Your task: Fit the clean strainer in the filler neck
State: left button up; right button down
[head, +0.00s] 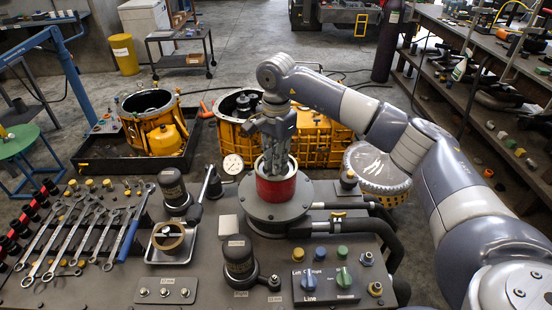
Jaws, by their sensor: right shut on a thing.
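My right gripper (276,168) points straight down into the red collar (276,190) on the dark round flange of the bench, which looks like the filler neck. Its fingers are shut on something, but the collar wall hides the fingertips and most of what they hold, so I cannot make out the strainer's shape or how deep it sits. A round tan ring-shaped part (168,237) lies in a small metal tray (172,256) to the left; I cannot tell whether it is a strainer. My left gripper is not in view.
A white dial gauge (233,164) stands just left of the collar. A black capped fitting (239,262) and a control box (326,285) with knobs are in front. Wrenches (92,232) cover the bench's left. Dark hoses (350,226) run right of the flange. Yellow gearbox housings (318,140) stand behind.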

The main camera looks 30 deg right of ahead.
jog(key=shift+f, duration=0.15)
jog(key=shift+f+b, duration=0.25)
jog(key=shift+b, duration=0.1)
jog(key=shift+f, duration=0.2)
dwell(0.5)
jog(key=c, duration=1.5)
grip_release()
jog(key=shift+r, duration=0.15)
jog(key=shift+r+p, duration=0.6)
jog(key=shift+r, duration=0.75)
